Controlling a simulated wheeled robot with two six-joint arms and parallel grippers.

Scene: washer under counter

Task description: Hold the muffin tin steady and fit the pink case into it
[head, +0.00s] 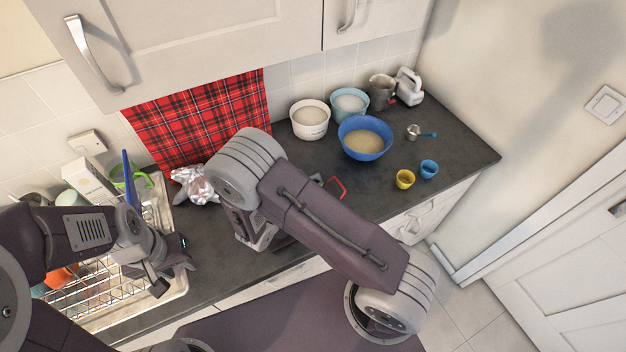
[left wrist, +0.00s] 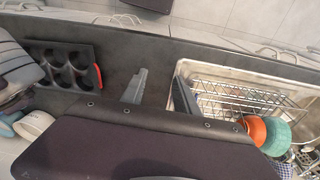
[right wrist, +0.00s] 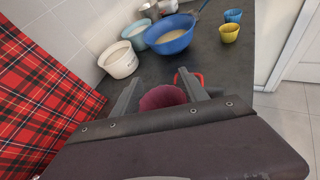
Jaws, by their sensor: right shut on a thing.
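The pink case (right wrist: 162,98) is a dark pink cup between the two fingers of my right gripper (right wrist: 160,82), which is shut on it. In the head view my right arm hides the case and the fingertips. The dark muffin tin (left wrist: 62,66) with empty cups lies on the counter in the left wrist view. Its red handle (head: 336,187) shows past my right arm in the head view, and also beyond the case in the right wrist view (right wrist: 191,77). My left gripper (head: 175,275) is open and empty, near the dish rack, apart from the tin.
A metal dish rack (head: 90,298) with dishes stands at the left. A blue bowl (head: 365,139), white tub (head: 310,120), yellow case (head: 405,179) and blue case (head: 429,169) stand at the right. Crumpled foil (head: 194,184) lies near the tartan cloth (head: 205,112).

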